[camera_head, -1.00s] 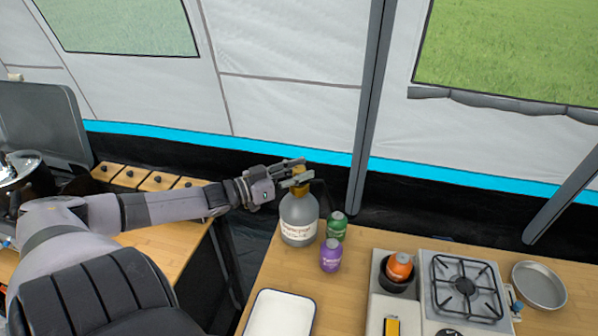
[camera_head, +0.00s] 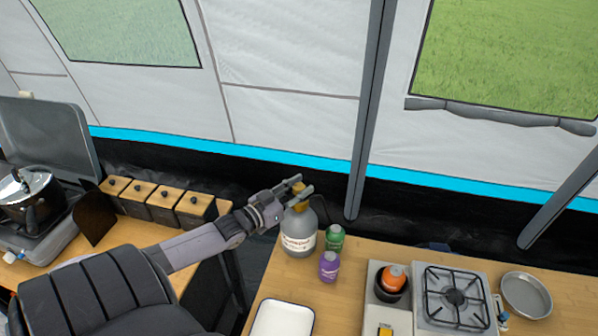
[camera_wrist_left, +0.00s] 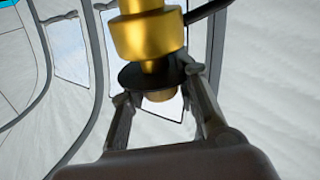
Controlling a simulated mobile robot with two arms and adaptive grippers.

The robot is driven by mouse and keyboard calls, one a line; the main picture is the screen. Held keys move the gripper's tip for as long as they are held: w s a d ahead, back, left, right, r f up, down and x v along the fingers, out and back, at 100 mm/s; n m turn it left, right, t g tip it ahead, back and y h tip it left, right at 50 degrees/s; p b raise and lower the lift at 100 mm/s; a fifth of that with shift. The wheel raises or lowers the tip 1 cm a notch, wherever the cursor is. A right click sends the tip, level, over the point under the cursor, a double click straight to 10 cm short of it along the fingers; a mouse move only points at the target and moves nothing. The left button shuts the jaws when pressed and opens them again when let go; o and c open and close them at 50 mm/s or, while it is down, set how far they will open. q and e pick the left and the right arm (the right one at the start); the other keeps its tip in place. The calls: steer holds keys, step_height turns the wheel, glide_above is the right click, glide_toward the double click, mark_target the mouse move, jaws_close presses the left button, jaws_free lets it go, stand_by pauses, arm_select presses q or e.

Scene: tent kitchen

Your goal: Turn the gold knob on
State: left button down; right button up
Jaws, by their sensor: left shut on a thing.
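A grey bottle (camera_head: 298,237) with a white label stands upright on the wooden table, with a gold fitting (camera_head: 301,206) on top. My left gripper (camera_head: 300,189) reaches it from the left. In the left wrist view the gold fitting (camera_wrist_left: 150,38) is large at the top, with a black disc (camera_wrist_left: 140,77) and a small gold end (camera_wrist_left: 158,95) beyond it. The left gripper (camera_wrist_left: 160,88) has one finger on each side of the disc and is shut on the gold knob. The exact finger contact is partly hidden. My right gripper is not in view.
A green can (camera_head: 334,238) and a purple can (camera_head: 329,266) stand close right of the bottle. A white tray (camera_head: 283,320) is in front. The tent wall is behind.

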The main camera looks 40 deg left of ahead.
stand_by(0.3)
arm_select(q)
steer(key=c, duration=1.2)
jaws_free()
steer(key=shift+c, duration=0.2)
steer(key=shift+s, duration=0.1)
steer(key=s, duration=1.1)
steer(key=shift+s+a, duration=0.4)
steer(key=shift+a, duration=0.05)
